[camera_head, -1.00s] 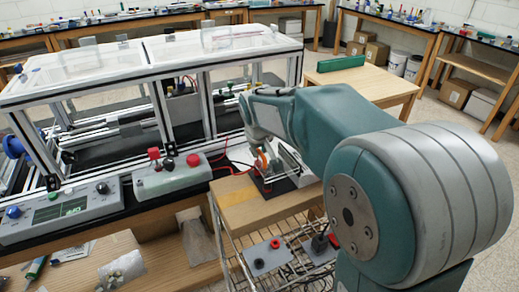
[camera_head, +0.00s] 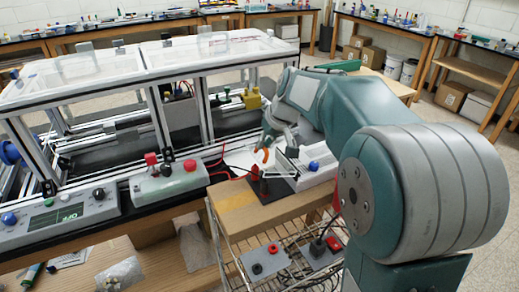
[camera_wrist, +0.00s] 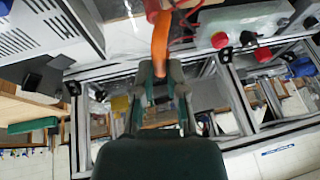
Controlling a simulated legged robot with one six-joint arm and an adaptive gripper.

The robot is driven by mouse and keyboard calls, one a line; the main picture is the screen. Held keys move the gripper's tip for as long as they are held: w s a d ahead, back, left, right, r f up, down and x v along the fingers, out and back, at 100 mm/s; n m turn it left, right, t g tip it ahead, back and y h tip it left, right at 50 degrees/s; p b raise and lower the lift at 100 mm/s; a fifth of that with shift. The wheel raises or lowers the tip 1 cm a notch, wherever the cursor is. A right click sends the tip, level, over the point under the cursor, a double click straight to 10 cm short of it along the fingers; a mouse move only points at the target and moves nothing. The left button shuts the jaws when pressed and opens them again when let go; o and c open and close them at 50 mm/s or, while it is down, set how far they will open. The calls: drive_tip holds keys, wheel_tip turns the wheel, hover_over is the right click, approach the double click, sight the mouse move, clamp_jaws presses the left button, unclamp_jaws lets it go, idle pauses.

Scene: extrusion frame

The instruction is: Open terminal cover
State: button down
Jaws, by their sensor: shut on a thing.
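My gripper (camera_wrist: 161,75) shows in the wrist view with its fingertips closed on an orange curved piece (camera_wrist: 161,42). The piece runs from the fingertips toward a red part (camera_wrist: 153,8) at the top edge. In the head view, my gripper (camera_head: 267,148) is at the orange piece (camera_head: 263,157), above a small unit with a dark base (camera_head: 272,190) on the wooden bench (camera_head: 240,212). I cannot tell for certain whether the orange piece is the terminal cover. The fingers hide part of it.
A grey box with a blue knob (camera_head: 313,166) stands right of the unit. Left are a red-button control box (camera_head: 168,185), a display panel (camera_head: 58,218) and the extrusion frame (camera_head: 160,110). Red cables (camera_head: 228,176) run near the unit. A wire shelf is below.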

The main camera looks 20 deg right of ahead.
sight(278, 158)
drive_tip(key=d+y, duration=0.1)
drive_tip(key=d+r+y, duration=0.1)
drive_tip(key=y, duration=0.1)
drive_tip(key=d+r+m+y, duration=0.1)
drive_tip(key=d, duration=0.1)
drive_tip(key=shift+w, duration=0.4)
drive_tip(key=shift+w+d+r+g+y, duration=0.15)
drive_tip(key=shift+d+g+y, duration=0.25)
drive_tip(key=shift+d+y, duration=0.45)
drive_tip(key=d+y, duration=0.2)
drive_tip(key=d+m+y, duration=0.1)
drive_tip(key=shift+w+d+f, duration=0.2)
drive_tip(key=shift+w+d, duration=0.15)
drive_tip(key=shift+f, duration=0.1)
drive_tip(key=c, duration=0.7)
unclamp_jaws()
drive_tip(key=shift+d+r, duration=0.1)
drive_tip(key=shift+r, duration=0.1)
